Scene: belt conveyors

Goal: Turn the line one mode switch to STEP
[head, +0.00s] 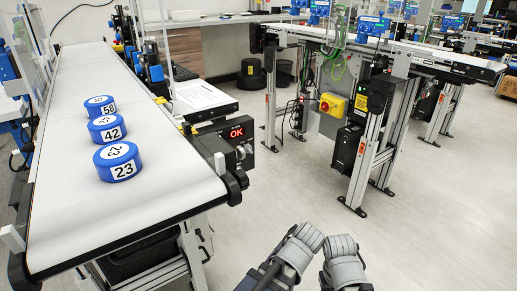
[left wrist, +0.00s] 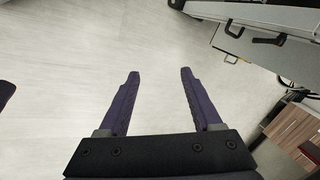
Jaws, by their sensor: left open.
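A black control box (head: 229,142) with a lit red "OK" display is fixed to the near right end of the left conveyor. Small round knobs (head: 241,152) show below the display. Their labels and pointer positions are too small to read, so I cannot tell which one is the mode switch or how it is set. My left gripper (left wrist: 160,74) is open and empty above bare floor in the left wrist view. In the head view only grey parts of my arms show at the bottom, well apart from the box. A dark purple edge at the left of the wrist view may be my right gripper.
The left conveyor belt (head: 75,210) carries blue numbered pucks (head: 118,161). A second conveyor (head: 440,62) stands at the back right, with a yellow box with a red knob (head: 331,104) beneath it. The pale floor (head: 440,220) between them is clear.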

